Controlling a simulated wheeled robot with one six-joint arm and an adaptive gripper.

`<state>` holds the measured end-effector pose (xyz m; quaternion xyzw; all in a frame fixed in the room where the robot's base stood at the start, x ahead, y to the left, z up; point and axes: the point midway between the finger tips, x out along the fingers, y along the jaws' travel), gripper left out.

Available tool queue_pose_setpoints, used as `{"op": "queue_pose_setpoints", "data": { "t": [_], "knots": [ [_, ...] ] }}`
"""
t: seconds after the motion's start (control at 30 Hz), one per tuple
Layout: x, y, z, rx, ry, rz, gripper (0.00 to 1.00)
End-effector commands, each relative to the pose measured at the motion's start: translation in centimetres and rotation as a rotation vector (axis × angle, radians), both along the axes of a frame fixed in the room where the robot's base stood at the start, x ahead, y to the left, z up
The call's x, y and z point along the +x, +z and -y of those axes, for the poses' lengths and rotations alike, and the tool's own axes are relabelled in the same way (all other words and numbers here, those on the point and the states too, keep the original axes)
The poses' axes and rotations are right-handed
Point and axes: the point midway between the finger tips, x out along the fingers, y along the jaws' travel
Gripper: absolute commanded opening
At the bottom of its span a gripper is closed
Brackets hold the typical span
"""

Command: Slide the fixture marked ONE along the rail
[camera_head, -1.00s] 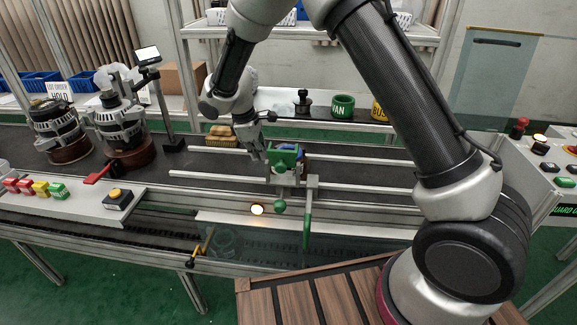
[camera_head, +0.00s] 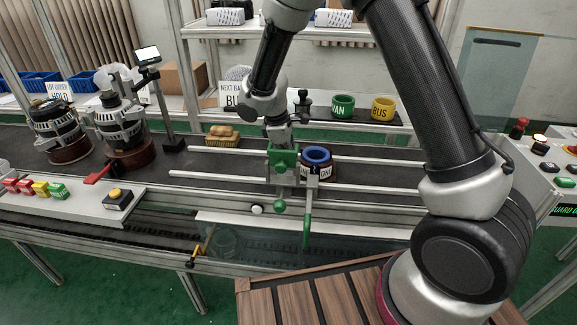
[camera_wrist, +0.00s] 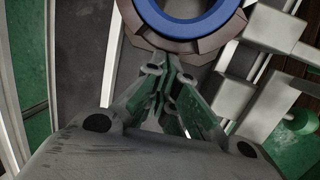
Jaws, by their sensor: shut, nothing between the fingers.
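The fixture marked ONE (camera_head: 317,170) has a brown body with a blue ring on top.
A green knob (camera_head: 281,206) and a green lever (camera_head: 307,218) stand at the front rail. A small round lamp (camera_head: 257,209) looks white. The rails' right stretch is clear.

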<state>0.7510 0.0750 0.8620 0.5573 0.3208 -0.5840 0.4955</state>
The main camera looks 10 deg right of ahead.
Motion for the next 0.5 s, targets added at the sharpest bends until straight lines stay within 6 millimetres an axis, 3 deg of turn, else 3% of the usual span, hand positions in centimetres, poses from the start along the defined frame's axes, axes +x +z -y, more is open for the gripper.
{"op": "queue_pose_setpoints", "data": {
  "t": [0.5],
  "knots": [
    [-1.4, 0.0, 4.5, -0.001, -0.002, 0.000, 0.00]
  ]
}}
